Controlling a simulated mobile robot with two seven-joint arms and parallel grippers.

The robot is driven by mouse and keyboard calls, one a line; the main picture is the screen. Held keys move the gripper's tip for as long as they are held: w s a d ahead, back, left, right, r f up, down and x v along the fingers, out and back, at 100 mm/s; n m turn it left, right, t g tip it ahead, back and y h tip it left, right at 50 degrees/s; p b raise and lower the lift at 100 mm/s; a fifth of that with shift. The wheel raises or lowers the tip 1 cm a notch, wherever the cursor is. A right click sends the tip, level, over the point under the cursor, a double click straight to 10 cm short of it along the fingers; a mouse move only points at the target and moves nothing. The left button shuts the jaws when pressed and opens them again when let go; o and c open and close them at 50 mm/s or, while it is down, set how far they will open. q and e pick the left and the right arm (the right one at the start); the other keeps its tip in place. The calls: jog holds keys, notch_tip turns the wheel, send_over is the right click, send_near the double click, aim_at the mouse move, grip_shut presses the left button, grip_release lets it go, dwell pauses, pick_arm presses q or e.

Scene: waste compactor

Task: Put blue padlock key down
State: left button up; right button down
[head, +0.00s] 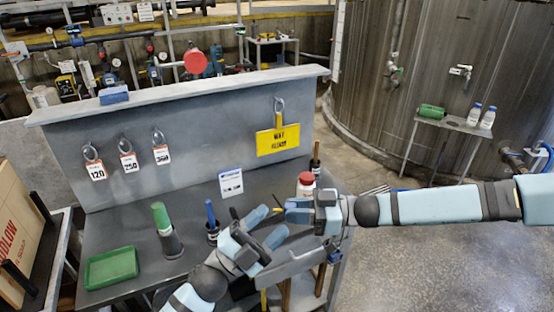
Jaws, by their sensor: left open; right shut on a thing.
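My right gripper (292,208) reaches in from the right over the front right of the grey bench. It is shut on a small thin thing at its tips, which fits the blue padlock key. The thing is too small and too covered for its colour or shape to be clear. My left gripper (268,227) is open, with nothing seen between its fingers. It is close to the left of the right gripper's tips, above the bench. The arms hide part of the bench front.
The grey bench (135,225) carries a green tray (110,268), a green-topped dark bottle (165,232), a blue pen in a dark cup (211,222), a white card (231,182) and a red-capped bottle (306,184). Numbered tags and a yellow sign (278,140) hang on the back panel.

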pick_arm(q)
jog(key=s+d+r+m+g+h, duration=0.2)
jog(key=d+r+m+g, duration=0.5)
jog(key=m+g, duration=0.7)
jog(key=m+t+y, duration=0.2)
jog(key=m+y, duration=1.5)
jog(key=y, duration=0.6)
send_near(277, 209)
notch_tip(277, 209, down, 9)
jog(key=shift+d+f, duration=0.1)
jog(key=shift+f, duration=0.05)
jog(key=shift+c, duration=0.5)
